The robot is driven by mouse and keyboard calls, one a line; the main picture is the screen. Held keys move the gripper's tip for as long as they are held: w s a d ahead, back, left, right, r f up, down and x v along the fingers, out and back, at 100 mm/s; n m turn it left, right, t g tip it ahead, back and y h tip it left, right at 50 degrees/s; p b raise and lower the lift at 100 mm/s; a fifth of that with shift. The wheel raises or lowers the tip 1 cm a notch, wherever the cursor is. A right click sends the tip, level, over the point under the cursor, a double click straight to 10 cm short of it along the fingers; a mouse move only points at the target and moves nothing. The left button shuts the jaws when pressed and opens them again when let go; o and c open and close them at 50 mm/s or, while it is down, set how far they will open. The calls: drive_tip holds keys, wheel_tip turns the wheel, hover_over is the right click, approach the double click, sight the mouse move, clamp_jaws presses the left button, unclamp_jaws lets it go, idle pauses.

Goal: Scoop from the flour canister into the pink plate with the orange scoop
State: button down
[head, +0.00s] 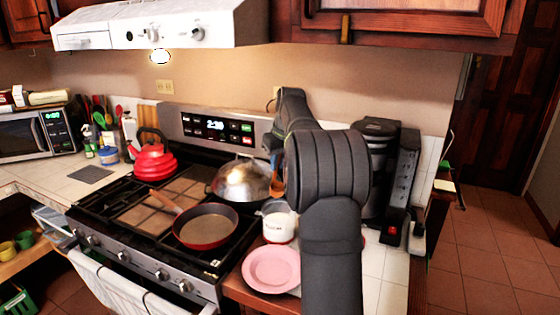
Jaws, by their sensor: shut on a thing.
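The white flour canister (280,229) stands on the counter strip just right of the stove, with dark lettering on its front. Its top is open to view and looks pale inside. The pink plate (271,269) lies flat in front of it, near the counter's front edge. My gripper (276,163) points down behind the canister, beside the domed lid, and is partly hidden by my own dark arm. It is shut on the orange scoop (278,187), of which only a small orange part shows above and behind the canister. The scoop's bowl and any contents cannot be made out.
A dark pan (206,227) with a wooden handle sits on the front burner. A shiny domed lid (242,181) stands behind it, close to my gripper. A red kettle (153,160) is at the back left. A black coffee maker (378,165) stands right of my arm.

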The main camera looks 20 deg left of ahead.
drive_tip(key=shift+f, duration=5.2)
drive_tip(key=shift+d+f, duration=0.55)
drive_tip(key=shift+f, duration=1.9)
wheel_tip(320, 180, up, 13)
hover_over(281, 193)
drive_tip(key=shift+w+f, duration=0.1)
drive_tip(key=shift+w, duration=0.05)
drive_tip(key=shift+w+a+r, duration=0.1)
drive_tip(key=shift+a+r, duration=0.05)
drive_tip(key=shift+r, duration=0.95)
drive_tip(key=shift+w+a+r, duration=0.1)
drive_tip(key=shift+a+r, duration=0.05)
drive_tip(key=shift+r, duration=0.9)
